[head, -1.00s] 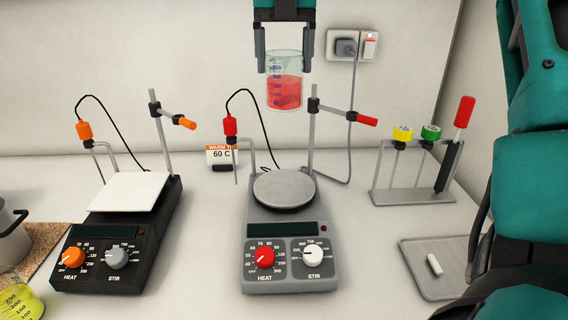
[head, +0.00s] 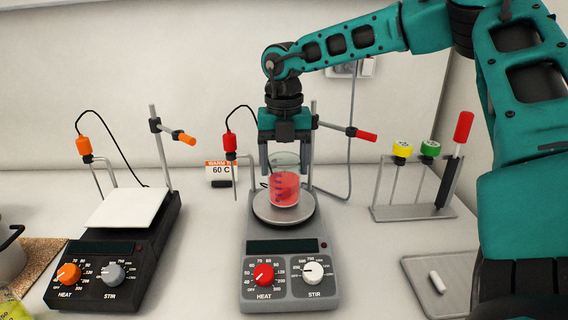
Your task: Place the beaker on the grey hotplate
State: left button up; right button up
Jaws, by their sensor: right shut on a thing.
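The glass beaker (head: 284,188) holds red liquid and is upright over the round plate of the grey hotplate (head: 288,247). Its base appears at the plate's surface; I cannot tell whether it rests there or hangs just above. My right gripper (head: 287,168) comes down from above, its two fingers on either side of the beaker's upper part, shut on it. The hotplate's round metal plate (head: 260,211) shows around the beaker's base. My left gripper is not in view.
A black hotplate (head: 98,287) with a white square top stands to the left. A red probe (head: 229,145) and a red-tipped rod (head: 366,136) flank the grey hotplate. A rack (head: 410,213) with coloured-cap items and a tray (head: 420,275) with a white stir bar are right.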

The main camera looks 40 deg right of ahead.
jog(key=shift+f, duration=0.3)
jog(key=shift+f, duration=0.2)
jog(key=o, duration=1.3)
jog(key=shift+c, duration=0.2)
jog(key=shift+r, duration=0.1)
notch_tip(320, 180, up, 12)
